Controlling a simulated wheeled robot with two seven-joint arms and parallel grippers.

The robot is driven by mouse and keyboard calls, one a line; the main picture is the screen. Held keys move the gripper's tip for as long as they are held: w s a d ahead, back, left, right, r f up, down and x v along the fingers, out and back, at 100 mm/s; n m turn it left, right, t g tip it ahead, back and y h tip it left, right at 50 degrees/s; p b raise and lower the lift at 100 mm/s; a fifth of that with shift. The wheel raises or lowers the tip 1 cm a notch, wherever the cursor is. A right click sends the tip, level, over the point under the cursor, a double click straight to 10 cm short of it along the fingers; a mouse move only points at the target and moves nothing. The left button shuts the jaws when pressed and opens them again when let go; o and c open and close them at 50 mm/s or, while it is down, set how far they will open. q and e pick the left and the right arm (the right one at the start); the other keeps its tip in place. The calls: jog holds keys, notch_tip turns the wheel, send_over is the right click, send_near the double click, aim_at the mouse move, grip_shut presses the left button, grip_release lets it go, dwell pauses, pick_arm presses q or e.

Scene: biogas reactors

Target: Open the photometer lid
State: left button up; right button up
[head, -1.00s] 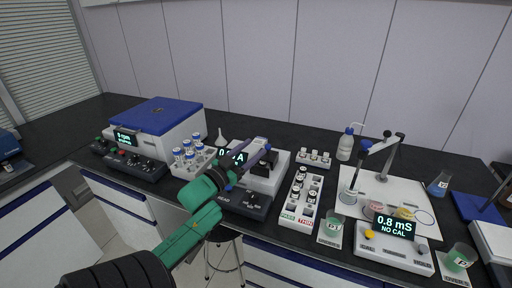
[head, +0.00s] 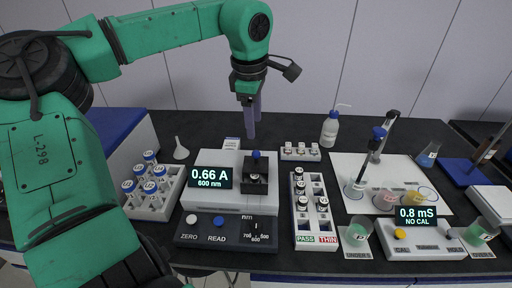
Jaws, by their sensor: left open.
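The photometer (head: 215,228) is a white and dark grey box in the middle of the bench. Its display (head: 212,177) reads 0.66 A, 600 nm. A black block (head: 256,183) with a blue knob-like top sits beside the display; I cannot tell whether this lid part is fully down. My left gripper (head: 250,134) points down, above and behind that block, apart from it. Its fingers appear nearly in line from here; it is open and nothing shows between them. My right gripper is not in view.
A rack of blue-capped vials (head: 154,195) stands left of the photometer, and a PASS/THIN vial rack (head: 315,230) stands close to its right. A funnel (head: 181,149) and a wash bottle (head: 330,130) stand behind. A conductivity meter (head: 420,238) is farther right.

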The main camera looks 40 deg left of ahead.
aim_at(256, 151)
pick_arm(q)
jog(key=f, duration=0.3)
jog(key=w+a+f+p, duration=0.1)
jog(key=f, duration=0.6)
jog(key=shift+w+a, duration=0.15)
jog(key=shift+w, duration=0.25)
jog(key=shift+f, duration=0.4)
grip_shut()
jog(key=shift+w, duration=0.1)
